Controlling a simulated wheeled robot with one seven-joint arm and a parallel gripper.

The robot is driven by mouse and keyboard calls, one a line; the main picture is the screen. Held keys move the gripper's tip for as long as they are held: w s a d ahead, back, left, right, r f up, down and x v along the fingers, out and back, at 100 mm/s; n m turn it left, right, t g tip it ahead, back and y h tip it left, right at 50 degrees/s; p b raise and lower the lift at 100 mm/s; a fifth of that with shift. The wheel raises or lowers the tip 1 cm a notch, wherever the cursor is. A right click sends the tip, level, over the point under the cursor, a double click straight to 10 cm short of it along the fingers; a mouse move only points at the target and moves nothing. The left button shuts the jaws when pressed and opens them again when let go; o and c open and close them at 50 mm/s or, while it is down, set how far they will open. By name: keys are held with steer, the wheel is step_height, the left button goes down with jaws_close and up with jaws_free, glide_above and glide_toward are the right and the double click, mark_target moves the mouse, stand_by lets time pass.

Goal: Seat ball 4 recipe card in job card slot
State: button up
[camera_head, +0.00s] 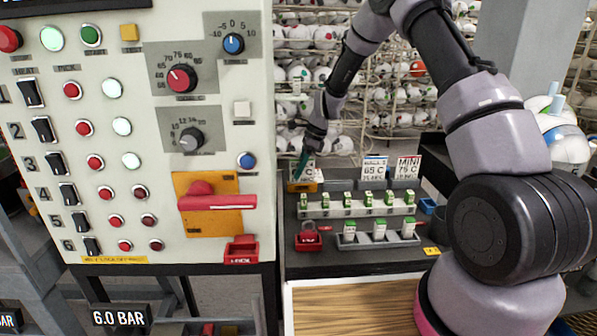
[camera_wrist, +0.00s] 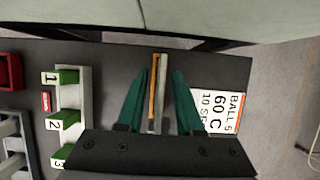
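In the head view my gripper (camera_head: 304,168), with dark green fingers, is low at the back left of the dark bench, just above a small orange-framed holder (camera_head: 301,187). In the wrist view its two green fingers (camera_wrist: 160,78) stand on either side of a thin upright piece (camera_wrist: 157,95) with an orange and a pale grey edge. A narrow gap shows on both sides of it. I cannot tell whether this piece is a card or the holder.
Two upright cards (camera_head: 375,168) (camera_head: 408,168) stand at the back. In front are racks of green-and-white pieces (camera_head: 350,204) and a red padlock-like item (camera_head: 308,237). The control panel (camera_head: 140,130) stands close at left. Shelves of balls (camera_head: 400,95) are behind.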

steer(key=v, duration=1.2)
steer(key=shift+r, duration=0.1)
steer(key=s+d+r+n+t, duration=0.1)
steer(key=s+d+r+n, duration=0.15)
steer(key=s+r, duration=0.3)
steer(key=s+d+r+n+t+h, duration=0.1)
steer(key=s+d+r+n, duration=0.2)
steer(key=r, duration=0.4)
steer(key=s+d+r+n+t, duration=0.1)
steer(key=s+d+r, duration=0.2)
steer(key=s+r, duration=0.25)
steer(key=s+d+r+n+t, duration=0.1)
steer(key=s+d+n, duration=0.1)
steer(key=s, duration=0.4)
steer(key=s+d+r+n+t+h, duration=0.1)
steer(key=s+d+r+n, duration=0.1)
steer(key=s, duration=0.4)
steer(key=s+d+r+n+t, duration=0.1)
steer(key=s+d+n+t, duration=0.1)
steer(key=s, duration=0.5)
steer(key=shift+r+n, duration=0.4)
steer(key=shift+n, duration=0.35)
